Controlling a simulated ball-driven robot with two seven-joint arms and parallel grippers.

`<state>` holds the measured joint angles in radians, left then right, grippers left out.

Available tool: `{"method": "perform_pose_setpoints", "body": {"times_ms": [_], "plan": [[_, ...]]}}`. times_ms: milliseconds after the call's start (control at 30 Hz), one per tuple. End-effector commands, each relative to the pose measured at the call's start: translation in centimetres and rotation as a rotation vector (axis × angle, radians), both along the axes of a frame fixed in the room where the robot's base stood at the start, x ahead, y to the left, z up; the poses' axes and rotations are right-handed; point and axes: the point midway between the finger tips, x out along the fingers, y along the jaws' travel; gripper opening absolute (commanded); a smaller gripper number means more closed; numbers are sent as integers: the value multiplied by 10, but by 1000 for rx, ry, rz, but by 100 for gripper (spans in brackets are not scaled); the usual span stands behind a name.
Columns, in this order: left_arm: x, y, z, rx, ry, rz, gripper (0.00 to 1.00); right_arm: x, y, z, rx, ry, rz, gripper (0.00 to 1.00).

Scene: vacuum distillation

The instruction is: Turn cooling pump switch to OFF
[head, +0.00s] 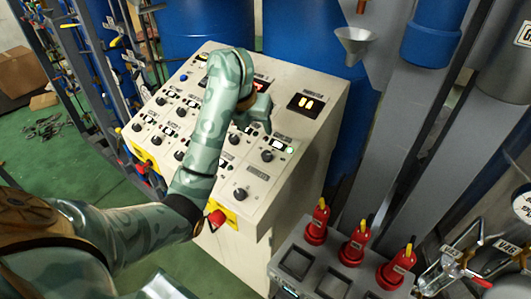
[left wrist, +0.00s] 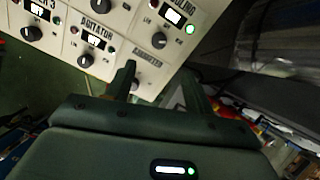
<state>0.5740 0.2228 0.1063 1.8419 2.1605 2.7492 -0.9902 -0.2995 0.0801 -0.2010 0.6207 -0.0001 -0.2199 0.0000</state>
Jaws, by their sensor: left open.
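The cooling pump switch is a black rotary knob (left wrist: 159,40) beside a partly readable "…OLING" label in the left wrist view. A green light (left wrist: 190,29) glows beside it. In the head view this appears to be the knob (head: 267,155) near the panel's right edge. My left gripper (head: 257,114) is open and empty above the panel, apart from that knob. In the left wrist view its two fingers (left wrist: 160,82) point at the panel, lower in the picture than the cooling knob. The knob's pointer direction is too small to tell. My right gripper is not seen.
The sloped white control panel (head: 222,148) carries several similar knobs and lit displays. The agitator knob (left wrist: 85,61) and manometer knob (left wrist: 137,86) lie close by. A red button (head: 217,217) sits on the panel's front. Red-handled parts (head: 318,222) stand at lower right; blue vessels (head: 305,45) stand behind.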

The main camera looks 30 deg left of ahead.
Motion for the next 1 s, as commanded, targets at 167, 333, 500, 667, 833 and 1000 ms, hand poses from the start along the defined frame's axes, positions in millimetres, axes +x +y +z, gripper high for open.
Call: {"method": "perform_pose_setpoints", "body": {"times_ms": [167,333,500,667,833,1000], "plan": [[15,-2,-44,-4,5,-1,53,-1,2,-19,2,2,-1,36],[32,0,-83,-1,6,-1,53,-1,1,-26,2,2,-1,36],[46,1,-115,0,4,1,53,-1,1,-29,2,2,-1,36],[54,2,-132,4,4,2,53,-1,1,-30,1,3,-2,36],[57,2,-139,4,2,3,53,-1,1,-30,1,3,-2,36],[57,3,-139,4,2,3,53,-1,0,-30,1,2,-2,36]]}}
